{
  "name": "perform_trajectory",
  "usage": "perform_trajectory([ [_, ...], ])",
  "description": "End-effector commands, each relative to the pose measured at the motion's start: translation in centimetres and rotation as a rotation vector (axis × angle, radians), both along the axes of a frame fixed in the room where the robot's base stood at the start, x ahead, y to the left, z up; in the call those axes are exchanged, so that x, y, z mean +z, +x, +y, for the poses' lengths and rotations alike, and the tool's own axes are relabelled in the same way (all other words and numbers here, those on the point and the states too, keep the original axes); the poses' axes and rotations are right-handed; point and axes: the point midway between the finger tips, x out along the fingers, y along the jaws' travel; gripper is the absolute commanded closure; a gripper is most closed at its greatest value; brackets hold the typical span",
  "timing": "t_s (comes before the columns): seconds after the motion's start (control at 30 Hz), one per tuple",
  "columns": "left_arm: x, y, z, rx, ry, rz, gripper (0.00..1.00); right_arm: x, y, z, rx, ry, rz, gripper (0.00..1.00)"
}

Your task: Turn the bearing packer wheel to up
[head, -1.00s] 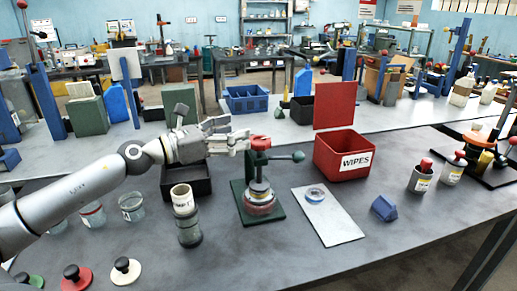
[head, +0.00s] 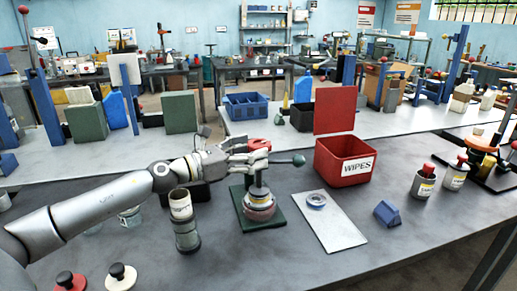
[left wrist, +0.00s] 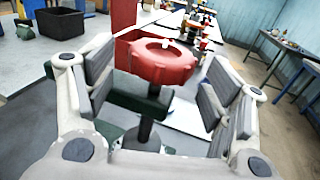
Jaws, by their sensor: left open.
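The bearing packer stands on a dark green base plate (head: 275,224) on the near table. Its red knobbed wheel (head: 259,144) is on top of a vertical screw, with a green-frame arm below and a green ball (head: 298,159) to the right. In the left wrist view the red wheel (left wrist: 160,62) sits between the spread finger pads. My left gripper (head: 247,154) is open around the wheel, its pads apart from the rim on both sides in the left wrist view (left wrist: 157,88). The fingers partly hide the wheel in the head view. My right gripper is out of view.
A grey canister (head: 187,238) with a cream top stands close below my left forearm. A red wipes box (head: 344,172) with its lid up stands right of the packer. A pale sheet (head: 330,228) bears a blue-rimmed ring. The front middle of the table is clear.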

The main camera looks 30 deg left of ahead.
Motion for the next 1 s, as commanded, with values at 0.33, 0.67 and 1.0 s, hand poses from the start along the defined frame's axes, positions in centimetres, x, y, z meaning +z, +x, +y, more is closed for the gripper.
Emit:
perform_trajectory([
  [0.33, 0.3, 1.7, -0.6, 0.004, -0.003, -0.003, 0.25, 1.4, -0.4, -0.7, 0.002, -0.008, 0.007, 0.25],
  [0.67, 0.0, 2.3, -1.0, 0.001, 0.000, 0.000, 0.25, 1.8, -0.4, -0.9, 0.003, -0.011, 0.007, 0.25],
  [1.0, 0.0, 2.4, -1.0, 0.001, 0.000, 0.000, 0.35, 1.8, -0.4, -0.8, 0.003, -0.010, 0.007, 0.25],
])
